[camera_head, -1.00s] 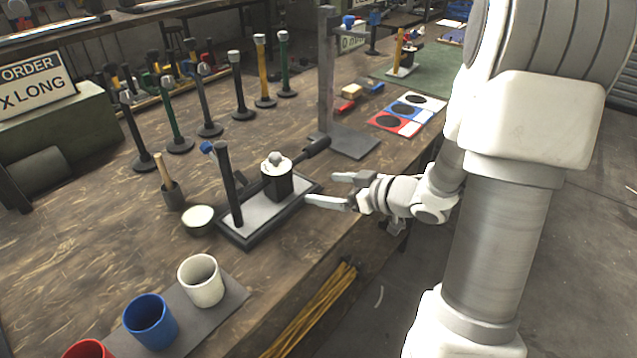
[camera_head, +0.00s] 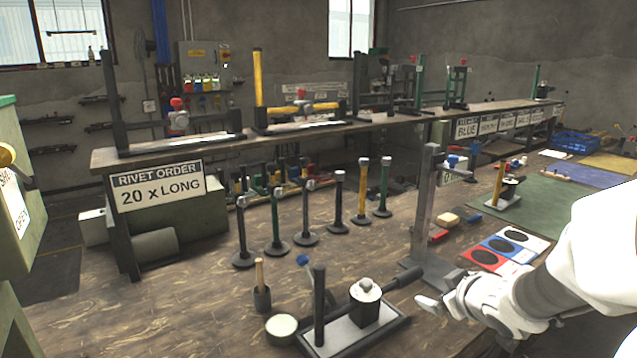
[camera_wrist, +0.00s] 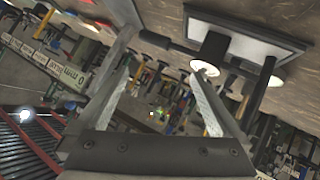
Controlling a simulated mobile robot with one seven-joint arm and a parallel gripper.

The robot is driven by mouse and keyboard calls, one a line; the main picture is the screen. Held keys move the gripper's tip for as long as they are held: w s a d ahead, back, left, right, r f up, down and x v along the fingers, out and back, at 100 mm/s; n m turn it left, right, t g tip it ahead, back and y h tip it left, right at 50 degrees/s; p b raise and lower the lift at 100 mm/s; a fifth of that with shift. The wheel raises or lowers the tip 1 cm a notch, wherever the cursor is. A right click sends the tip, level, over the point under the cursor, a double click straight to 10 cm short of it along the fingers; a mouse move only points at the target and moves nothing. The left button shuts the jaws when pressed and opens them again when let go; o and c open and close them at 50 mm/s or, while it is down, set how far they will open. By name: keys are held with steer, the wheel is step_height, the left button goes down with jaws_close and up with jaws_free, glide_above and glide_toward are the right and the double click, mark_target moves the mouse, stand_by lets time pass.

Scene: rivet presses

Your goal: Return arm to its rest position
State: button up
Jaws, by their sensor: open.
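My gripper (camera_head: 436,303) is at the right of the head view, just right of a small press on a tray (camera_head: 343,338). Its jaws are open, with nothing between them. In the wrist view my gripper's two fingers (camera_wrist: 158,100) stand apart, and the tray (camera_wrist: 250,38) shows at the upper right. The white and grey arm runs off the right edge of the head view. Part of the arm is out of frame.
A tall metal post (camera_head: 424,205) on a flat base stands close behind my gripper. A sign (camera_head: 158,188) reads "RIVET ORDER 20 x LONG". Colour cards (camera_head: 505,247) lie at the right.

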steer(key=s+r+m+g+h+p, duration=0.1)
steer(key=s+r+h+p, duration=0.15)
steer(key=s+r, duration=0.4)
steer(key=s+a+r+m+g+p, duration=0.1)
steer(key=s+a+r, duration=0.1)
steer(key=s, duration=0.3)
steer(key=s+a+r+m+g+y+p, duration=0.1)
steer(key=s+a+r+m+g+p, duration=0.1)
steer(key=s, duration=0.4)
steer(key=s+a+r+m+g+y+p, duration=0.1)
steer(key=s+a+r+p, duration=0.1)
steer(key=s+a+r, duration=0.2)
steer(key=shift+s+a+r+m+g, duration=0.35)
steer(key=shift+s+a, duration=0.4)
steer(key=shift+a, duration=0.3)
steer(key=shift+f, duration=0.1)
